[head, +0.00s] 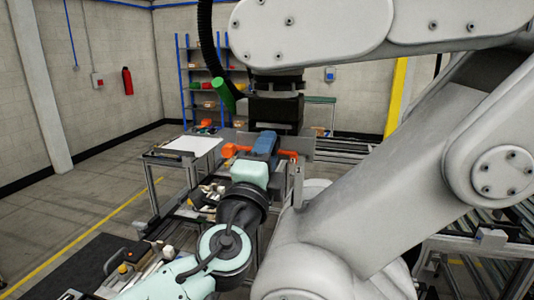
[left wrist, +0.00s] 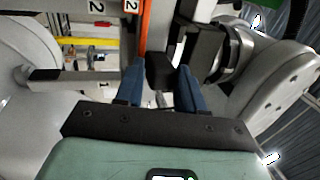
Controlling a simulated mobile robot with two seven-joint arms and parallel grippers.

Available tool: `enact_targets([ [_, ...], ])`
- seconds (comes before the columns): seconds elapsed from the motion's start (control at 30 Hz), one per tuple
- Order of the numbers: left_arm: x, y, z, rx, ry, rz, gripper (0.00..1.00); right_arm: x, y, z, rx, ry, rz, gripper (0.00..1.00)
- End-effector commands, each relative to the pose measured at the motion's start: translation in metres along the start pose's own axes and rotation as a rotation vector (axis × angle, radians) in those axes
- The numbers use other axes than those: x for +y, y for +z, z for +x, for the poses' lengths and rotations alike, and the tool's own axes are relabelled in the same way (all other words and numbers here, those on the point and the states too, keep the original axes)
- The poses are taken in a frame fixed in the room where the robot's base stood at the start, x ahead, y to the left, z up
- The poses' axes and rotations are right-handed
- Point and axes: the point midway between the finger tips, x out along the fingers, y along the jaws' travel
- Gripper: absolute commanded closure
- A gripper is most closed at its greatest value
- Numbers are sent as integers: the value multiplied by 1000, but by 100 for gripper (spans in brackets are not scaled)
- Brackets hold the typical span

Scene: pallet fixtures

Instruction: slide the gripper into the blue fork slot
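My left gripper (head: 266,138) reaches forward from the lower left, with a mint body and blue fingers. Its fingers lie over or against a grey and orange fixture (head: 288,154), under a black tool block (head: 278,108). In the left wrist view, the blue fingers of my left gripper (left wrist: 160,70) stand apart. A black block (left wrist: 160,72) shows between or just beyond them; I cannot tell if they touch it. An orange bar (left wrist: 146,25) runs ahead of the fingertips. I cannot pick out a blue fork slot apart from the blue fingers. My right gripper is not in view.
A large white robot arm (head: 360,190) fills the right and top, close to my left gripper. A table (head: 187,147) with a white sheet stands left. Loose parts lie on a dark bench (head: 90,265) at lower left. Shelves (head: 205,85) stand behind. Floor at left is clear.

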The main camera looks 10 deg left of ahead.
Motion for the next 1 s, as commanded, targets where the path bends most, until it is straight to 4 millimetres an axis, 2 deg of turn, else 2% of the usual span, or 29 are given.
enact_targets([
  [0.03, 0, 0, 0, 0, 0, 0, 79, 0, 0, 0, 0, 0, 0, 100],
  [0.1, 0, 0, 0, 0, 0, 0, 100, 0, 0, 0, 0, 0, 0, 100],
  [1.0, -9, 2, 0, -3, -14, -1, 100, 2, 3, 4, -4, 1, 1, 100],
])
